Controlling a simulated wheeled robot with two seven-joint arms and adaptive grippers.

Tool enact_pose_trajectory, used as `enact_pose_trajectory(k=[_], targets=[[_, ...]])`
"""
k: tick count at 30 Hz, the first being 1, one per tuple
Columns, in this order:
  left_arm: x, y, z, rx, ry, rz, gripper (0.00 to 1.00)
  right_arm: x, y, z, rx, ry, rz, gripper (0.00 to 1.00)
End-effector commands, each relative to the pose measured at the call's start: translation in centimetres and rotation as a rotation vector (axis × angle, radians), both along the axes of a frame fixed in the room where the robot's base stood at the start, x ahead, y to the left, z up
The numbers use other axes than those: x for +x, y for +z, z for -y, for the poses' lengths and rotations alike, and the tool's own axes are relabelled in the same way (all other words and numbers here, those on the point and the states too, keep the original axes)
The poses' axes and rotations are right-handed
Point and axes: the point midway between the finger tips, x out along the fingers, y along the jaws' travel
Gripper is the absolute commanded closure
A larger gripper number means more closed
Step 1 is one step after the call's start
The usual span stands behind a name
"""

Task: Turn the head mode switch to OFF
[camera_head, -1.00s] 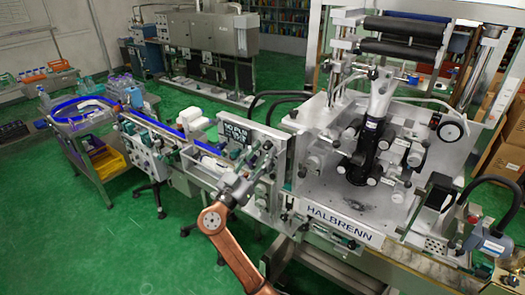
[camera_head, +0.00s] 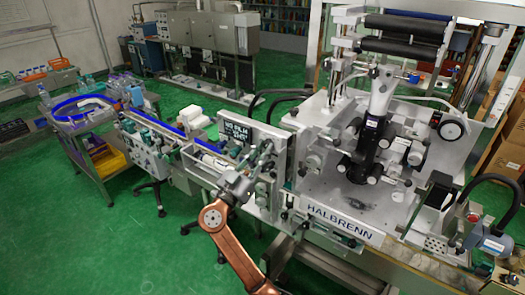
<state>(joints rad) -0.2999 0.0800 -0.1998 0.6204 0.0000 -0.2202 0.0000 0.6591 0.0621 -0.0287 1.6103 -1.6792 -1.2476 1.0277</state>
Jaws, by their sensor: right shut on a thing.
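The grey control panel (camera_head: 279,178) with its dark display (camera_head: 238,134) stands left of the HALBRENN machine. The display shows light text that I cannot read with certainty. My right gripper (camera_head: 258,156) is up against the panel's front, right below the display, at the end of my copper-coloured arm. Its jaws are shut on a small knob, which I take to be the head mode switch. The gripper hides the knob, so its pointer and labels cannot be read. My left gripper is not in view.
The HALBRENN machine (camera_head: 345,225) with its black-and-white applicator head (camera_head: 374,125) and rollers (camera_head: 405,30) fills the right side. A conveyor (camera_head: 155,125) runs off to the left toward a cart with a yellow bin (camera_head: 108,163). Open green floor lies at front left.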

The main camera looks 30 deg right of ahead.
Motion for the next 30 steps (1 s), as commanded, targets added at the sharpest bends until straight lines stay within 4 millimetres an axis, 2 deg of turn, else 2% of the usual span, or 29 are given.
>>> enact_pose_trajectory(k=[20,30], targets=[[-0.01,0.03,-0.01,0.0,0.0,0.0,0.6,-0.09,-0.07,0.03,-0.012,-0.001,-0.032,1.0],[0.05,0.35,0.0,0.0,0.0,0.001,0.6,-0.25,-0.05,0.1,-0.075,-0.001,-0.183,1.0]])
